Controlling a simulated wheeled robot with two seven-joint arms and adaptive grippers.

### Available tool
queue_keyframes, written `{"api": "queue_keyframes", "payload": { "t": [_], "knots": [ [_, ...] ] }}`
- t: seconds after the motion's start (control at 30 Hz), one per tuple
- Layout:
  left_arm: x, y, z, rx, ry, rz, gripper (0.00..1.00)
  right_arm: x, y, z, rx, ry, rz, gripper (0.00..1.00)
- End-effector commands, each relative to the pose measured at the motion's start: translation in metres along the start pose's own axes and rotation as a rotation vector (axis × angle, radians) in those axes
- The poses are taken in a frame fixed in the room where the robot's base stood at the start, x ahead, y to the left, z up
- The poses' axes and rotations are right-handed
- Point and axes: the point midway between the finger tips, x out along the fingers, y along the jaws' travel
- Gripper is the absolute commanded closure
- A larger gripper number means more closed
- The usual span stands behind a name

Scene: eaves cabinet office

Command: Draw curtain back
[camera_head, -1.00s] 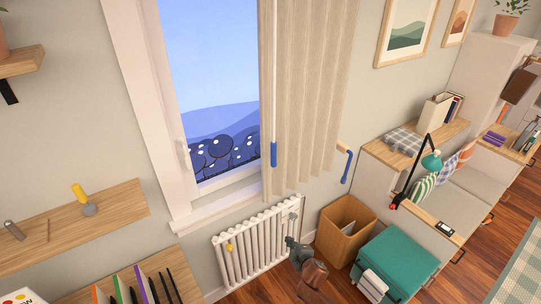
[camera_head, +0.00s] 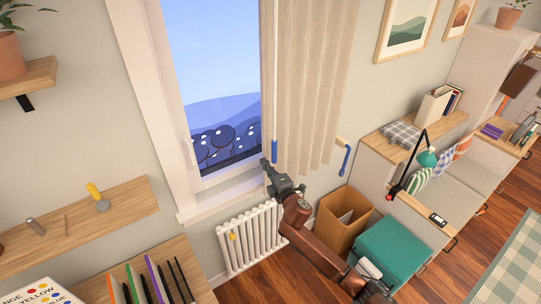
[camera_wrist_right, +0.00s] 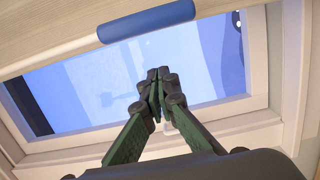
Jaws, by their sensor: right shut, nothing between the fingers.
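The beige curtain (camera_head: 305,85) hangs over the right part of the window (camera_head: 220,90), whose left part is uncovered. A wand with a blue grip (camera_head: 274,151) hangs along the curtain's left edge. In the right wrist view the blue grip (camera_wrist_right: 146,21) crosses the top, apart from the fingers. My right gripper (camera_head: 267,164) is just below the blue grip, near the window's lower right corner. Its green fingers (camera_wrist_right: 158,90) are closed together with nothing between them. My left gripper is not in view.
A white radiator (camera_head: 250,238) is under the sill. A cardboard box (camera_head: 337,233) and teal-topped stool (camera_head: 397,247) stand right of it. A blue-handled hook (camera_head: 346,160) is on the wall right of the curtain. Wooden shelves (camera_head: 75,222) are at left.

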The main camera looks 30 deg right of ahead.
Motion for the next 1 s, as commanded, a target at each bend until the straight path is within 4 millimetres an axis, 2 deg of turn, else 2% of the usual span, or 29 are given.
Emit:
{"api": "queue_keyframes", "payload": {
  "t": [0.1, 0.23, 0.3, 0.5, 1.0],
  "knots": [
    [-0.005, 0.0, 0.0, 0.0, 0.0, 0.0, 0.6, 0.027, 0.002, 0.0, 0.002, -0.002, 0.0, 1.0],
    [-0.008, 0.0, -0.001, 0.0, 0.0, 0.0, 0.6, 0.05, 0.001, 0.0, 0.002, -0.001, -0.001, 1.0],
    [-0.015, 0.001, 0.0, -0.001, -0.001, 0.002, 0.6, 0.041, 0.001, 0.015, -0.001, -0.004, -0.003, 1.0],
    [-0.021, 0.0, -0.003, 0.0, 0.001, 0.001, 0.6, 0.035, 0.001, 0.033, 0.0, 0.0, -0.001, 1.0],
    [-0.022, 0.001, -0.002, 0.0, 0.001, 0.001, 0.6, 0.033, -0.001, 0.04, 0.0, -0.001, -0.001, 1.0]
  ]
}}
